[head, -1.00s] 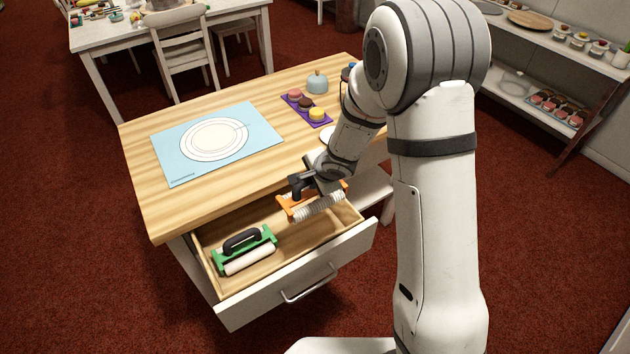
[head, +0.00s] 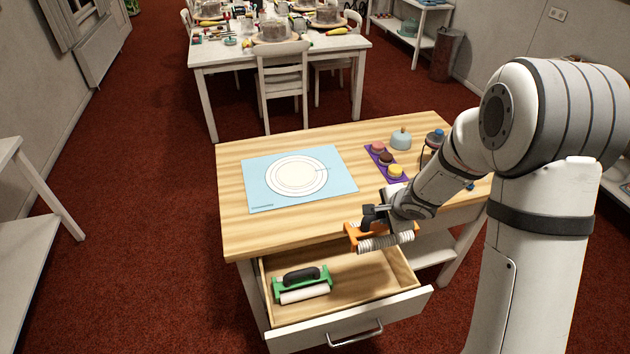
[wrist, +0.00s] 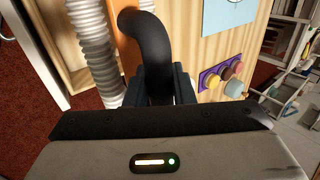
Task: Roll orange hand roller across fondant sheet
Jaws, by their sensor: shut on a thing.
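My gripper (head: 376,212) is shut on the black handle of the orange hand roller (head: 352,236). The roller has an orange frame and a ribbed whitish cylinder, and hangs above the open drawer near the table's front edge. In the wrist view the black curved handle (wrist: 146,38) sits between my fingers, with the ribbed cylinder (wrist: 95,45) to its left. The round white fondant sheet (head: 296,176) lies flat on a light blue mat (head: 258,196) on the wooden table, to the left of and beyond my gripper.
The open drawer (head: 350,290) holds a green-framed roller (head: 302,284) with a white cylinder. A purple tray (head: 380,160) with small cakes and a blue domed object (head: 401,139) stand right of the mat. Bare wood (head: 300,225) lies in front of the mat.

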